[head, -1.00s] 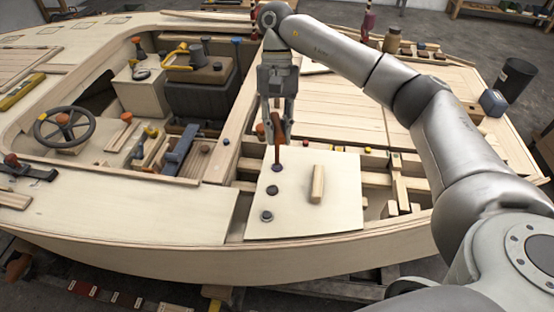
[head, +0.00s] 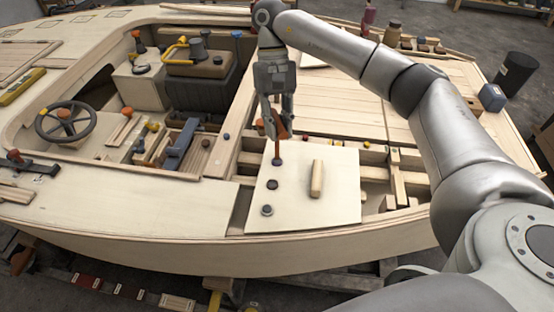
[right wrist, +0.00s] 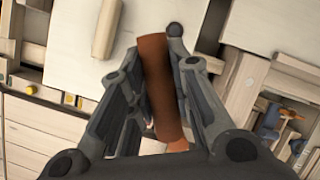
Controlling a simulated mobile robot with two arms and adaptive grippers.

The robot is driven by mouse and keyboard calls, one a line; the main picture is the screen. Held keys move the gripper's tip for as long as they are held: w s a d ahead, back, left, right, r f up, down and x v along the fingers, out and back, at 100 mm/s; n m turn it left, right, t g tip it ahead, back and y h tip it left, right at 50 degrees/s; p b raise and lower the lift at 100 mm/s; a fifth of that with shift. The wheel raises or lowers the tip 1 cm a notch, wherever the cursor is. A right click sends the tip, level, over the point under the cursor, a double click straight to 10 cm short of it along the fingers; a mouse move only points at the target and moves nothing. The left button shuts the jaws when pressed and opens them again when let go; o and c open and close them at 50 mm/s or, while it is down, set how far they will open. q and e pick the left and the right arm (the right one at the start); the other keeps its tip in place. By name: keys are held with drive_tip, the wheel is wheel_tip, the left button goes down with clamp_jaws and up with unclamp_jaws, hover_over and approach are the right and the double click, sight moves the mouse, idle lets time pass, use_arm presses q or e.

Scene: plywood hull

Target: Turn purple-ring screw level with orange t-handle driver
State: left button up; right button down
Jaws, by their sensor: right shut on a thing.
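My right gripper (head: 273,125) is over the pale panel's back edge. It is shut on the orange t-handle driver (head: 277,149), whose lower end points down at the rearmost screw (head: 277,161). That screw has a dark purplish ring; whether the tip is seated in it I cannot tell. In the right wrist view the driver's orange-brown handle (right wrist: 160,85) lies between the two fingers, which hide part of it. A dark screw (right wrist: 175,30) shows past its end. Two more dark screws, a middle one (head: 272,184) and a front one (head: 267,210), sit on the panel. My left gripper is out of view.
A small wooden block (head: 317,178) lies on the pale panel (head: 335,205), right of the screws. Open frame slots (head: 375,172) run right of the panel. A steering wheel (head: 65,121) and a blue tool (head: 181,146) are in the cockpit at left. The front deck at left is mostly clear.

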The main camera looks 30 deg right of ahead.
drive_tip(key=shift+f, duration=0.1)
drive_tip(key=shift+f+b, duration=0.25)
drive_tip(key=shift+b, duration=0.05)
